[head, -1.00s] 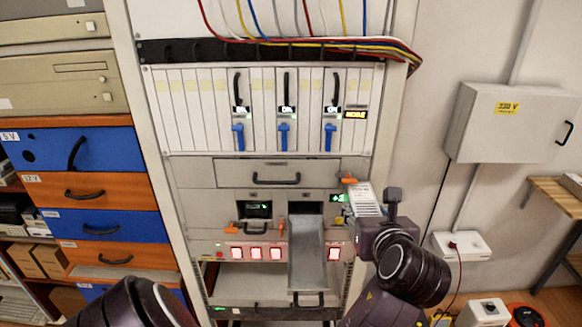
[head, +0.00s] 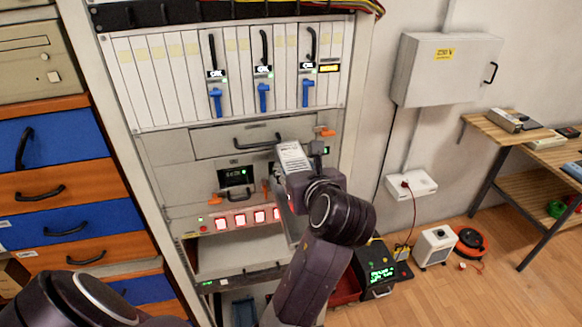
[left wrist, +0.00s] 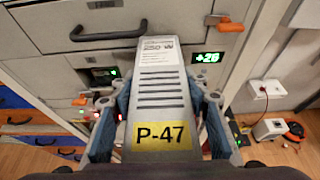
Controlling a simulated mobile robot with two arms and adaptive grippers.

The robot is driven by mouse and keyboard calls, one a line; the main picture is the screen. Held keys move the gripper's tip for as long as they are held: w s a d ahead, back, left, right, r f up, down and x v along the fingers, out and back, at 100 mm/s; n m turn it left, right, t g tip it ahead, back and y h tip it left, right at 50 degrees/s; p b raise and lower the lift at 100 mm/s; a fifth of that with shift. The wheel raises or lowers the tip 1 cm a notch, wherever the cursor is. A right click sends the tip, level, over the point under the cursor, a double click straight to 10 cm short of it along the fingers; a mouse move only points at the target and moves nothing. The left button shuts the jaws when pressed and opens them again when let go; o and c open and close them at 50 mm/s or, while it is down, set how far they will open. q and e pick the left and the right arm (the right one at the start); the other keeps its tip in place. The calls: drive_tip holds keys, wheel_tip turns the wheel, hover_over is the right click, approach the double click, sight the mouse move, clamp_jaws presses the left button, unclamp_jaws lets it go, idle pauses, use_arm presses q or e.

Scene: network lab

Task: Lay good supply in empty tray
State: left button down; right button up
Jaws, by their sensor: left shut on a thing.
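My left gripper (head: 303,178) is shut on a grey power supply (head: 292,158), with fingers on both sides of it. In the left wrist view the supply (left wrist: 160,85) has slots, a white label reading 250 W and a yellow P-47 label. It is held in front of the rack's right bay, below a drawer with a black handle. The pulled-out metal tray (head: 286,226) under that bay is mostly hidden behind my arm and the supply. Whether the supply touches the tray I cannot tell. My right gripper is not in view.
The left bay (head: 238,177) holds a unit with a green-lit display. Orange latches (head: 325,132) sit beside the bays. Several red-lit buttons (head: 239,220) line the panel below. A black device with green text (head: 380,272) and a white box (head: 434,247) stand on the floor to the right.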

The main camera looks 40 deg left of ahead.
use_arm(q)
drive_tip(key=shift+w+d+f, duration=0.1)
drive_tip(key=shift+f, duration=3.85)
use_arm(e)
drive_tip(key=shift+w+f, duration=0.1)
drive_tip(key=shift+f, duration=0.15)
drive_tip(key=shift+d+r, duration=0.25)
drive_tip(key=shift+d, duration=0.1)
